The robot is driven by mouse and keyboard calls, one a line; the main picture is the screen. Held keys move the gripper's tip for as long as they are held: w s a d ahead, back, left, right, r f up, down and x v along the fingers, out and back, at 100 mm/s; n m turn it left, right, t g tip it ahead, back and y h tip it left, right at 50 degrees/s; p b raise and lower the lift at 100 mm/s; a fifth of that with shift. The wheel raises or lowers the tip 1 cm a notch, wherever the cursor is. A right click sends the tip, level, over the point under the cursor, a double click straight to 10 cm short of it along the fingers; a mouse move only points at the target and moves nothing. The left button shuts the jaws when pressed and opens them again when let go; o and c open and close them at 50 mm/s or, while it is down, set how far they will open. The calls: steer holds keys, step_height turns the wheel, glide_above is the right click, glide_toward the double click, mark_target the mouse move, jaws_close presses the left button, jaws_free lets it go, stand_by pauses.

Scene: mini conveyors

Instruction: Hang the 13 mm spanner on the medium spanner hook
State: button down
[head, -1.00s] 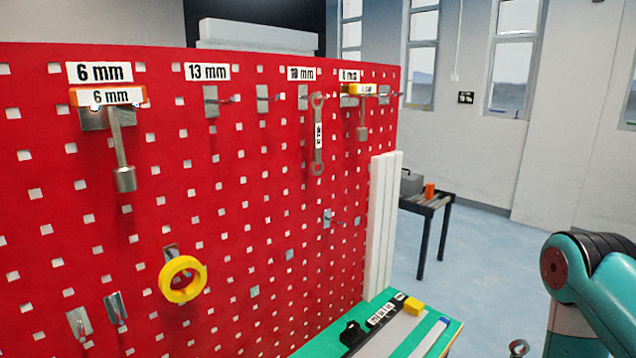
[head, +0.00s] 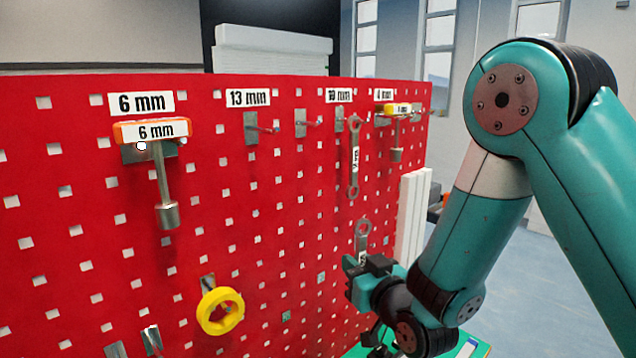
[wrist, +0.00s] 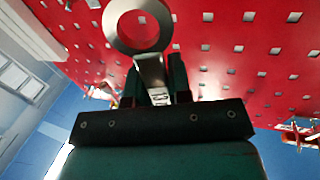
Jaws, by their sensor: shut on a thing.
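My gripper (head: 368,266) is shut on a grey spanner (head: 363,228), low in front of the right part of the red pegboard. The spanner stands upright with its ring end up, apart from the hooks. In the wrist view the ring (wrist: 138,12) and shank of the held spanner rise from between my gripper's fingers (wrist: 155,88); its label is only partly visible. The hook under the 13 mm label (head: 252,127) is empty, up and left of my gripper. Its peg points out from the board. Which size the held spanner is, I cannot read.
A 6 mm T-handle tool (head: 163,185) hangs at left. Another spanner (head: 354,165) and a small yellow-handled tool (head: 397,135) hang at right. An empty hook (head: 301,123) sits between. A yellow ring (head: 220,311) hangs low. The board between my gripper and the 13 mm hook is bare.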

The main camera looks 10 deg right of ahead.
mark_target(254, 177)
steer(key=s+a+r+n+y, duration=0.1)
steer(key=s+a+r, duration=0.2)
steer(key=r, duration=0.3)
steer(key=s+a+r+n+g+y+p, duration=0.1)
steer(key=s+a+r+y, duration=0.1)
steer(key=s+r, duration=0.2)
steer(key=s+a+r+n+g+y+p, duration=0.1)
steer(key=s+a+r+y, duration=0.1)
steer(key=r, duration=0.5)
steer(key=shift+s+a+r+n, duration=0.3)
steer(key=shift+s+a+r, duration=0.05)
steer(key=shift+s+a, duration=0.5)
steer(key=shift+f+b+x, duration=0.15)
steer(key=shift+b+x, duration=0.45)
steer(key=shift+x, duration=2.55)
steer(key=shift+f+b+x, duration=0.1)
steer(key=shift+b+x, duration=0.5)
steer(key=shift+x, duration=2.6)
steer(key=shift+f+b, duration=0.35)
steer(key=shift+b, duration=0.25)
steer(key=shift+w, duration=0.1)
steer(key=c, duration=1)
jaws_free()
